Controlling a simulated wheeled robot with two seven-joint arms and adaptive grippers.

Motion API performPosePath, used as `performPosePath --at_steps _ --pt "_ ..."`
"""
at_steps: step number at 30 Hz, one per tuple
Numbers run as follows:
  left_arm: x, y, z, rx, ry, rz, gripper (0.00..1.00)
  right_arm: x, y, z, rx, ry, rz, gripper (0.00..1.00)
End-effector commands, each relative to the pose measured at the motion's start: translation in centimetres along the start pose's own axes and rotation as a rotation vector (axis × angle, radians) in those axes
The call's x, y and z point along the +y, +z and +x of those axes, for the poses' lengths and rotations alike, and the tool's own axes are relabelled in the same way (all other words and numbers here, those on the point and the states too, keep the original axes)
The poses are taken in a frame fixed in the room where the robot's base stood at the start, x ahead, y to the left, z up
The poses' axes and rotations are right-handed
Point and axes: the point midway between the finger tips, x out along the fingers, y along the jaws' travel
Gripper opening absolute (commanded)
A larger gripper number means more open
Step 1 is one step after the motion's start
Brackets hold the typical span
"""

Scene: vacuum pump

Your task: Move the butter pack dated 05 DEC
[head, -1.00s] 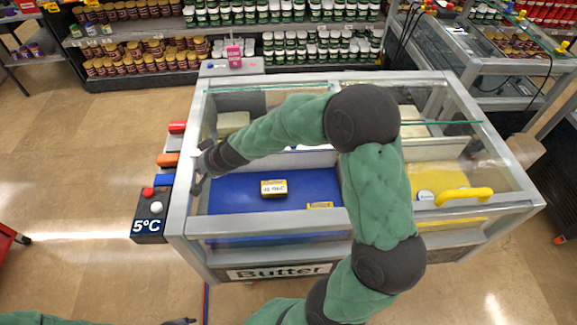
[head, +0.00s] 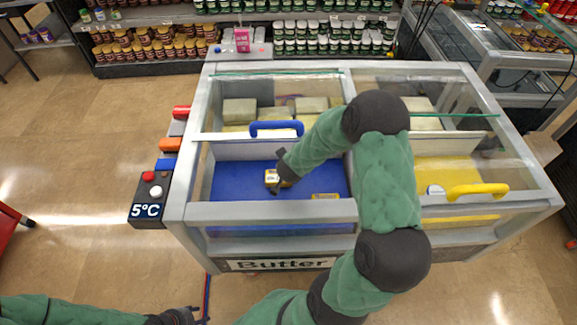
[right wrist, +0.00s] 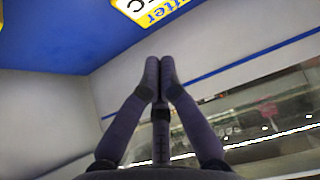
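A butter pack (head: 271,178) with a yellow and white face lies on the blue floor (head: 230,185) of the cooler's left compartment. My right gripper (head: 284,172) is down in that compartment and hides the pack's right part. In the right wrist view, the right gripper's fingers (right wrist: 159,68) are together with nothing seen between them. A pack label (right wrist: 150,10) reading "utter" and "C" is cut off at the top edge, apart from the fingertips. A second pack (head: 325,196) lies by the front wall. My left gripper (head: 188,316) is at the bottom edge, its opening unclear.
The cooler's grey frame (head: 270,212) and front glass surround the compartment. A blue handle (head: 276,128) is behind my right gripper. A white divider separates the yellow right compartment (head: 440,172). Several pale blocks (head: 240,110) sit at the back. A 5°C control box (head: 150,200) is at left.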

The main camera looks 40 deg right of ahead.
Motion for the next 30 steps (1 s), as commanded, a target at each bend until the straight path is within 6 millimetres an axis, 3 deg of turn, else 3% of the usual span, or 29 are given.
performPosePath --at_steps 6,12,20,30 --pt "-0.6 -0.1 1.7 0.0 0.0 0.0 0.4 -0.1 0.2 4.2 -0.001 -0.001 0.0 0.0" --pt "-0.8 -0.1 2.4 0.0 0.0 0.0 0.4 -0.1 0.1 6.4 0.0 -0.002 0.0 0.0" --pt "-0.9 -0.1 2.5 0.0 0.0 0.0 0.4 -0.1 0.0 7.2 -0.001 -0.002 0.0 0.0" --pt "-0.8 -0.1 2.3 0.0 0.0 0.0 0.4 -0.1 0.9 6.4 -0.003 -0.002 -0.001 0.0"
